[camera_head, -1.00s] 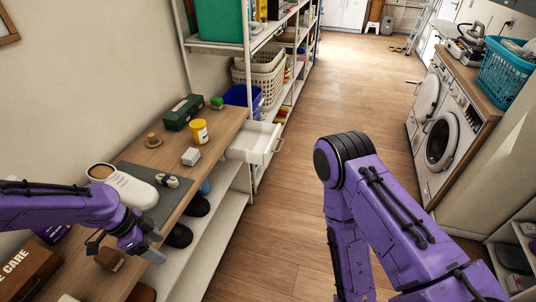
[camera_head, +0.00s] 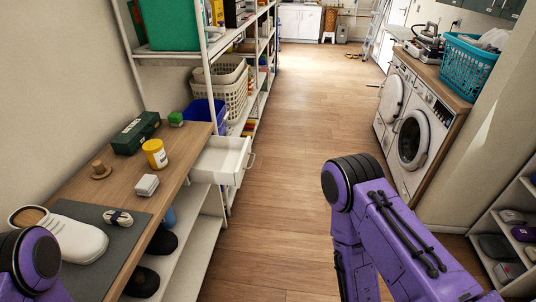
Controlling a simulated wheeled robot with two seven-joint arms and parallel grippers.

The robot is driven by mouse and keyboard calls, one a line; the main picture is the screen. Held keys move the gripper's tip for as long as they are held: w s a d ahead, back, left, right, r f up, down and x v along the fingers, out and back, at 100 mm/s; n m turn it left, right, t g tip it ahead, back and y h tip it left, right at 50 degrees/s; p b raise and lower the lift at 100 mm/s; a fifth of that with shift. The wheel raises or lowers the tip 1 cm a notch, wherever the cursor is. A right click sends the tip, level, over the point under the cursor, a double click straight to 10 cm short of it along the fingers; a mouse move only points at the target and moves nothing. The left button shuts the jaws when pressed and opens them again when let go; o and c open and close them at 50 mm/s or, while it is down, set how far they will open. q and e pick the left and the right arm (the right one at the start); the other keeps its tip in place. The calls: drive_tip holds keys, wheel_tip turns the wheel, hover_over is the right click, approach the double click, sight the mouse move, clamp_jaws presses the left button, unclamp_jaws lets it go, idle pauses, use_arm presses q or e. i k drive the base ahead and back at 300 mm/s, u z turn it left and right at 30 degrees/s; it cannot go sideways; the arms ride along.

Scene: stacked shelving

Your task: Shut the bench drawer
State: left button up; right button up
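The bench drawer (camera_head: 220,161) is white and stands pulled out from the right side of the wooden bench (camera_head: 120,184), near its far end. My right arm comes in at the lower right, over the floor and well short of the drawer. Its gripper is out of view too.
On the bench are a white shoe (camera_head: 68,236), a grey mat (camera_head: 120,240), a yellow tub (camera_head: 155,154), a small white box (camera_head: 147,185) and a green toolbox (camera_head: 136,133). Dark shoes sit on the shelf below. The wooden floor (camera_head: 280,150) right of the drawer is clear. Washing machines (camera_head: 412,138) stand at the right.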

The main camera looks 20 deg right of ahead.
sight(223, 160)
drive_tip(key=z, duration=0.25)
drive_tip(key=i, duration=0.5)
drive_tip(key=z, duration=0.05)
drive_tip(key=k, duration=0.35)
drive_tip(key=z, duration=0.8)
drive_tip(key=i, duration=0.75)
drive_tip(key=u, duration=0.85)
